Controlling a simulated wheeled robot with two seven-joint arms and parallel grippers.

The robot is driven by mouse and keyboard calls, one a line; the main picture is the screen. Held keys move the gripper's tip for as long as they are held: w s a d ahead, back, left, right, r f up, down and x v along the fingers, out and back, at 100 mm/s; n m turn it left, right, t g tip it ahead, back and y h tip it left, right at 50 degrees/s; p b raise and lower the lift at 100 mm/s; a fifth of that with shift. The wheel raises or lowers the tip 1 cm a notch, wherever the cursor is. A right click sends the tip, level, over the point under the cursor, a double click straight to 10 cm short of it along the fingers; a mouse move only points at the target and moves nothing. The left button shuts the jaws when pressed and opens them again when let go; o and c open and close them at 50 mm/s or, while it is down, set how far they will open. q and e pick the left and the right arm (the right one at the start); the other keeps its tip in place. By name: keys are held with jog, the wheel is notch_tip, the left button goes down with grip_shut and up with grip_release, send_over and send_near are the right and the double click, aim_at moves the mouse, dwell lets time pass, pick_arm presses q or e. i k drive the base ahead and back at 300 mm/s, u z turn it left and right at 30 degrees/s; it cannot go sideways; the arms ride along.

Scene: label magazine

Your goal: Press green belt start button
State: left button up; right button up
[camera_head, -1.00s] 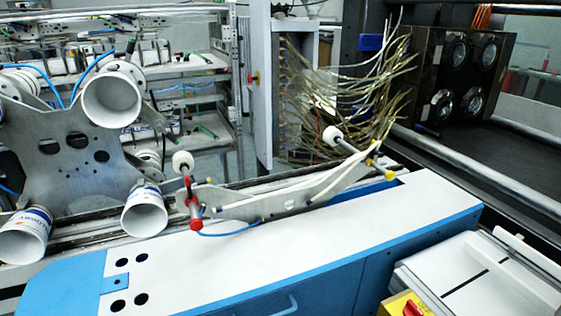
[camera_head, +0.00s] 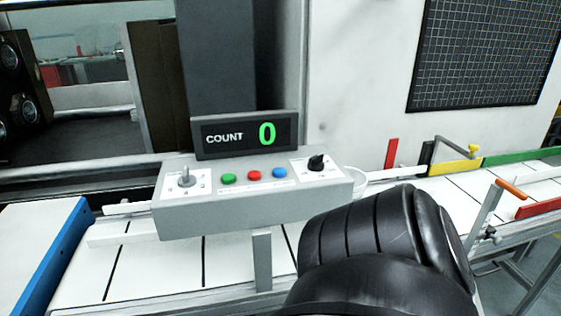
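The green button (camera_head: 228,179) sits on the sloping top of a grey control box (camera_head: 255,207), left of a red button (camera_head: 253,175) and a blue button (camera_head: 280,172). A toggle lever (camera_head: 185,178) is at the box's left end and a black rotary knob (camera_head: 317,162) at its right end. A black rounded part of my own arm fills the lower right, in front of the box. Neither gripper shows in this view.
A white segmented belt (camera_head: 150,265) runs below and beside the box. A post (camera_head: 262,262) stands in front of the box. Coloured guide rails (camera_head: 455,168) and an orange-handled lever (camera_head: 511,188) are at the right. A blue-edged white cabinet (camera_head: 50,255) is at the left.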

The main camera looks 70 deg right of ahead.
aim_at(227, 178)
jog(key=z, duration=2)
